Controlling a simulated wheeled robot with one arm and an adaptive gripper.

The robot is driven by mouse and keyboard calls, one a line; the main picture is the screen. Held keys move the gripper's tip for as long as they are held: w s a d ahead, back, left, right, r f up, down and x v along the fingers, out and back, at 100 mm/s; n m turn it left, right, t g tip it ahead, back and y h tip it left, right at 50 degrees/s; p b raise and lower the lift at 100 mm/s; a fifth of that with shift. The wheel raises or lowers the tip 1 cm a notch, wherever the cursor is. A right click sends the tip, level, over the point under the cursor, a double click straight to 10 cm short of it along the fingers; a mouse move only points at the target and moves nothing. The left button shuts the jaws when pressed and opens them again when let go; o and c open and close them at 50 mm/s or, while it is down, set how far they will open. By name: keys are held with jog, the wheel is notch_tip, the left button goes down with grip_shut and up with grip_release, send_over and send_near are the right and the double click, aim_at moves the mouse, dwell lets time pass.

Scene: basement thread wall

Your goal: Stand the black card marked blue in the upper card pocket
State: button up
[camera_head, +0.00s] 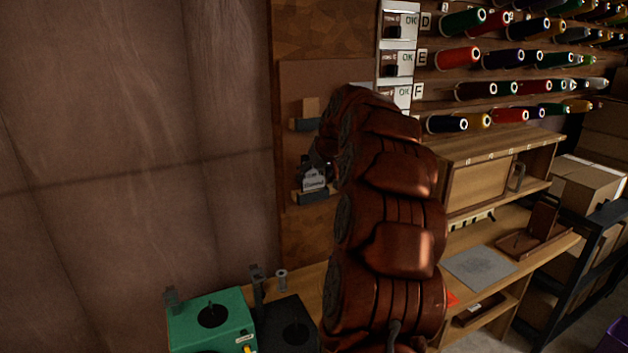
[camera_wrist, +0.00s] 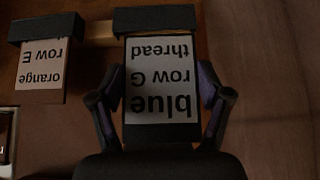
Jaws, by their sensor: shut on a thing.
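The black card marked blue (camera_wrist: 160,135) fills the middle of the wrist view. Its pale label reads "blue row G thread" upside down. My gripper (camera_wrist: 165,105) is shut on its two side edges. The card's lower end meets the lip of a dark pocket (camera_wrist: 154,19) and seems to be inside it. In the head view this is the lower pocket (camera_head: 313,197), with the pale label (camera_head: 313,183) just above it. The upper card pocket (camera_head: 305,125) is on the same board with no label visible in it; a tan piece (camera_head: 311,106) shows above it.
A brown card marked orange row E (camera_wrist: 40,78) stands in a neighbouring pocket (camera_wrist: 38,27). My arm hides part of the board (camera_head: 300,235). Silver OK boxes (camera_head: 398,63) and thread spools (camera_head: 458,57) are to the right. A green box (camera_head: 212,325) stands below left.

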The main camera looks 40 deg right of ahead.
aim_at(316, 180)
jog(key=shift+w+d, duration=0.4)
jog(key=shift+w, duration=0.1)
jog(key=shift+w, duration=0.1)
jog(key=shift+w+d+f, duration=0.1)
jog(key=shift+w+d, duration=0.05)
jog(key=shift+f+p, duration=1.05)
jog(key=shift+f, duration=0.7)
jog(key=shift+f, duration=0.2)
jog(key=o, duration=0.7)
